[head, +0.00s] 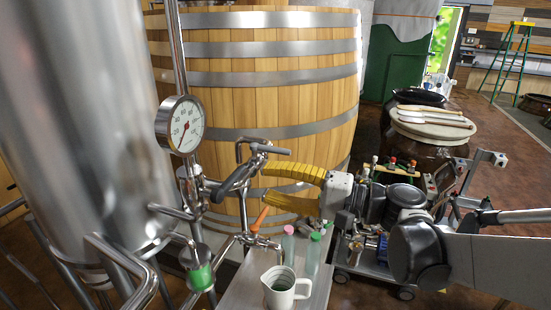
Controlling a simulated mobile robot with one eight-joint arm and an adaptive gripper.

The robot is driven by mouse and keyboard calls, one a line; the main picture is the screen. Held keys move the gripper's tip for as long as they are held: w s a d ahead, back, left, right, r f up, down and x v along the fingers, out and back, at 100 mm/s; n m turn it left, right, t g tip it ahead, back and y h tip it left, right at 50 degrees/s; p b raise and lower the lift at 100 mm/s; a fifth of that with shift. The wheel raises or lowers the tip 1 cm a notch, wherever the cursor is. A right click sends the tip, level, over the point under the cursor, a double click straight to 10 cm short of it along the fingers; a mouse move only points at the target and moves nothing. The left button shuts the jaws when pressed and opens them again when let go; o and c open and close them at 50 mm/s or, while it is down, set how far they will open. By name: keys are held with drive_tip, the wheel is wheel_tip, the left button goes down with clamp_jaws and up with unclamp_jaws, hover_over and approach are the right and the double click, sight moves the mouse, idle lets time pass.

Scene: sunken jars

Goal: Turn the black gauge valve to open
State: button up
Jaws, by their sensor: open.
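The round white-faced pressure gauge (182,125) stands on the steel pipework in front of the tank. Below and right of it, a dark grey-black lever (237,179) slants up to the right from the pipe fitting; it looks like the black gauge valve's handle. My gripper (266,183) comes in from the right with two yellow fingers pointing left. The fingers are apart and empty, with their tips just right of the dark lever. I cannot tell whether a fingertip touches it.
A grey lever tap (268,149) sits just above my fingers, and an orange lever (260,219) sits below them. A white jug (283,289) and capped tubes (313,251) stand on a metal bench (238,294). A steel tank (85,120) is at left, a wooden vat (270,95) behind.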

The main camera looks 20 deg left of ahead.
sight(240, 177)
drive_tip(key=shift+s+a+r, duration=0.15)
drive_tip(key=shift+a, duration=0.3)
drive_tip(key=a, duration=0.3)
drive_tip(key=shift+a, duration=0.3)
drive_tip(key=shift+w+a, duration=0.15)
drive_tip(key=shift+a, duration=0.65)
drive_tip(key=shift+w+a, duration=0.15)
drive_tip(key=shift+a, duration=0.6)
drive_tip(key=shift+c, duration=0.6)
